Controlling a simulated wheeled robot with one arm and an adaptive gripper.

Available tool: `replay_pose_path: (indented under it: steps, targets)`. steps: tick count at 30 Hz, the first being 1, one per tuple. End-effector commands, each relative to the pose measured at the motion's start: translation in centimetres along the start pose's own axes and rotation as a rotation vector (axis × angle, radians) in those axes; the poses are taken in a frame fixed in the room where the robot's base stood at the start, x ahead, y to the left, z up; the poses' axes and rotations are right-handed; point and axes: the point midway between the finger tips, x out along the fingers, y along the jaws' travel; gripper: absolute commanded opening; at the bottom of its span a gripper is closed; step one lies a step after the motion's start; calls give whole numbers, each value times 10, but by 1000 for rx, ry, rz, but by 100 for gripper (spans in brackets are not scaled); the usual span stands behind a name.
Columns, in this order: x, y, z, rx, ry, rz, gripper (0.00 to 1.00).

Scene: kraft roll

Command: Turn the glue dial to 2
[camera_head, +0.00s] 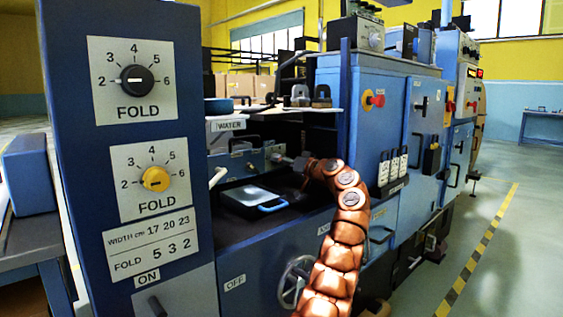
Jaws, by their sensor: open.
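No dial with a readable GLUE label shows. My copper-coloured arm reaches into the dark bay of the blue machine (392,120). My gripper (286,161) is small in this view, at the right end of a grey-blue panel (235,166) under the WATER label (229,125). It is open; its fingers are hard to make out, and I cannot tell whether they touch anything. A small round part (250,167) shows on that panel, but its marks are too small to read. Two FOLD dials are on the left column: a black one (137,80) and a yellow one (156,179), both numbered 2 to 6.
A tray with a blue handle (252,197) lies in the bay below my gripper. A handwheel (295,282) is left of my arm. A red knob on yellow (374,99) and white switches (394,163) are on the machine's front. The floor at right is clear.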

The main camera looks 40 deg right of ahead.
Motion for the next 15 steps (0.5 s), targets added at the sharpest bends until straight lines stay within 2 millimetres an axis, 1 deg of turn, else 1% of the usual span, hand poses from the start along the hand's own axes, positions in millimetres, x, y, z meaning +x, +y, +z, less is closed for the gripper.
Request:
replay_pose_path:
  steps: [7,15]
  targets:
    - [-20,0,2,1,-2,-1,62]
    - [-52,-2,1,-2,-2,-1,62]
